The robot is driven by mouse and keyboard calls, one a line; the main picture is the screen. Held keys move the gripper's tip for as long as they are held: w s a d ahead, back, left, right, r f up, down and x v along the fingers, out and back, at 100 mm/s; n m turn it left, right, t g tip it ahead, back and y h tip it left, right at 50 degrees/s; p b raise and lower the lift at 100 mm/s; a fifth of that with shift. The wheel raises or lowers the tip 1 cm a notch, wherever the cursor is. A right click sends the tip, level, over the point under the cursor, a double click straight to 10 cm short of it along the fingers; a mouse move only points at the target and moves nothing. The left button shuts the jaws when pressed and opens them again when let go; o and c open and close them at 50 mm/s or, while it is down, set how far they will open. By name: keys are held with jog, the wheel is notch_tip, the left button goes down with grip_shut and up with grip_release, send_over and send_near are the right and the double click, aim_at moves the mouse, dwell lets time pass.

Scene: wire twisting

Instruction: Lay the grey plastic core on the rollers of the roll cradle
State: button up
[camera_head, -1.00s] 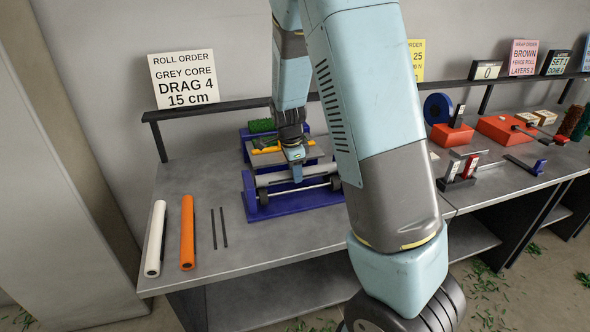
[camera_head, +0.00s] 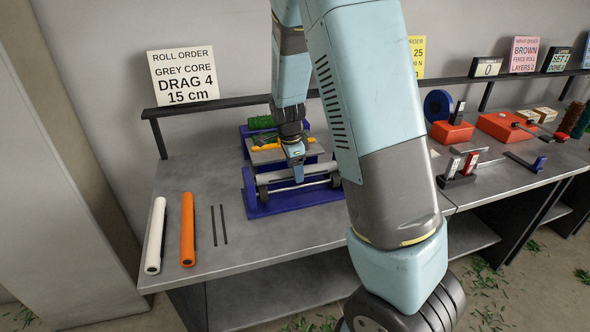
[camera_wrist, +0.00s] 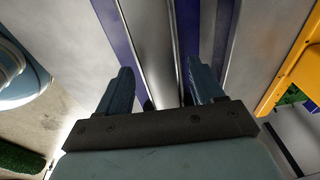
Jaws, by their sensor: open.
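The blue roll cradle (camera_head: 300,203) stands on the grey bench. A long grey cylinder, which looks like the grey plastic core (camera_head: 272,177), lies lengthwise along the cradle, with a thinner shiny rod in front of it. My gripper (camera_head: 298,179) points down over the middle of the cradle and partly hides the cylinder. In the wrist view my gripper (camera_wrist: 160,85) is open, with one finger on each side of the light grey cylinder (camera_wrist: 150,40). I cannot tell whether a finger touches it, and its contact with the rollers is hidden.
A white core (camera_head: 155,235) and an orange core (camera_head: 187,230) lie at the bench's left, beside two thin dark rods (camera_head: 218,225). A yellow-orange bar (camera_head: 270,147) and green mesh (camera_head: 262,122) are behind the cradle.

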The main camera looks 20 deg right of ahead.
aim_at(291, 170)
notch_tip(291, 170, up, 13)
jog(key=a, duration=0.1)
jog(key=shift+s+a, duration=0.3)
jog(key=shift+s, duration=0.15)
jog(key=s+d+r+n+t, duration=0.1)
jog(key=s+r+n, duration=0.3)
jog(key=s, duration=0.5)
jog(key=s+r+n+t+y, duration=0.1)
jog(key=s+r+n, duration=0.3)
jog(key=s+n, duration=0.4)
jog(key=s+d+r+n+t, duration=0.1)
jog(key=s+r+n, duration=0.4)
jog(key=s, duration=0.5)
jog(key=shift+d+n+t, duration=0.35)
jog(key=shift+n+t, duration=0.15)
jog(key=shift+t, duration=0.4)
jog(key=shift+s, duration=0.1)
jog(key=shift+c, duration=0.2)
